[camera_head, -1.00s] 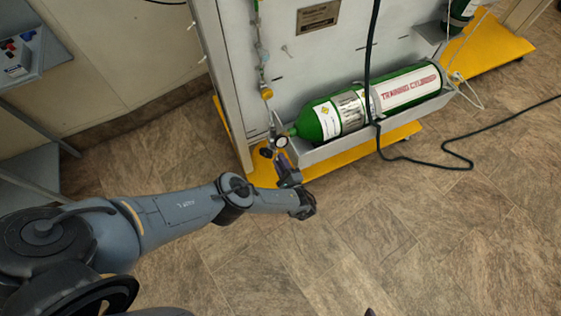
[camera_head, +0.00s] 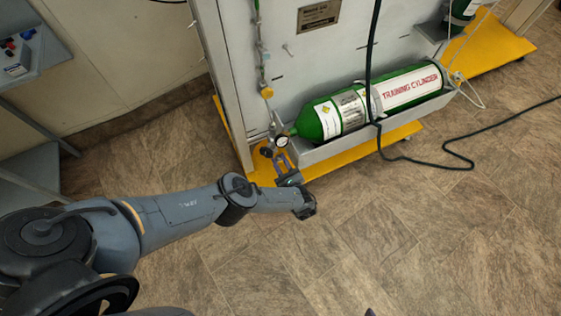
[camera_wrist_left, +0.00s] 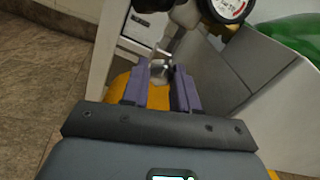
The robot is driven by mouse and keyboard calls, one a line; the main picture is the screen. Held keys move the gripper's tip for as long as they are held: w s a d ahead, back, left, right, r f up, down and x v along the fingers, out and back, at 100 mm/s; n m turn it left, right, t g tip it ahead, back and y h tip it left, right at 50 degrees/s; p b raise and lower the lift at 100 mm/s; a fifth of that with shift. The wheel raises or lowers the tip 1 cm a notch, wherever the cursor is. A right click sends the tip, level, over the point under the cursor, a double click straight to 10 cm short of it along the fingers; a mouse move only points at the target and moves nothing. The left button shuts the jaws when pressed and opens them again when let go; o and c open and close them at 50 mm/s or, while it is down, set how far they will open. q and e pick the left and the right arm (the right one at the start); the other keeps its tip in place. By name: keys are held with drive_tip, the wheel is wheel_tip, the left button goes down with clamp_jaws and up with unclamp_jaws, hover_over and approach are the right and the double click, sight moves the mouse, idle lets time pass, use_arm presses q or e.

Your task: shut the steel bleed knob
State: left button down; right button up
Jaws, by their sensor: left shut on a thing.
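The steel bleed knob (camera_wrist_left: 161,60) is a small bright metal piece low on the regulator fittings, seen between my left fingertips in the left wrist view. My left gripper (camera_wrist_left: 162,69) is shut on it, one purple-grey finger on each side. In the head view my left gripper (camera_head: 281,160) reaches in from below, just under the round white gauge (camera_head: 283,141). The knob is too small to make out there. The gauge also shows at the top of the wrist view (camera_wrist_left: 229,8). My right gripper is not in view.
A green training cylinder (camera_head: 327,120) lies in a grey tray (camera_head: 340,146) to the right of the fittings. A black knob (camera_head: 266,152) sits beside the gauge. The panel stands on a yellow base (camera_head: 345,163). A dark hose (camera_head: 371,70) hangs in front.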

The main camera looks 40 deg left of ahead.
use_arm(q)
drive_tip(key=shift+r, duration=0.15)
idle(0.4)
drive_tip(key=c, duration=0.9)
unclamp_jaws()
drive_tip(key=shift+d, duration=0.1)
drive_tip(key=shift+o, duration=0.2)
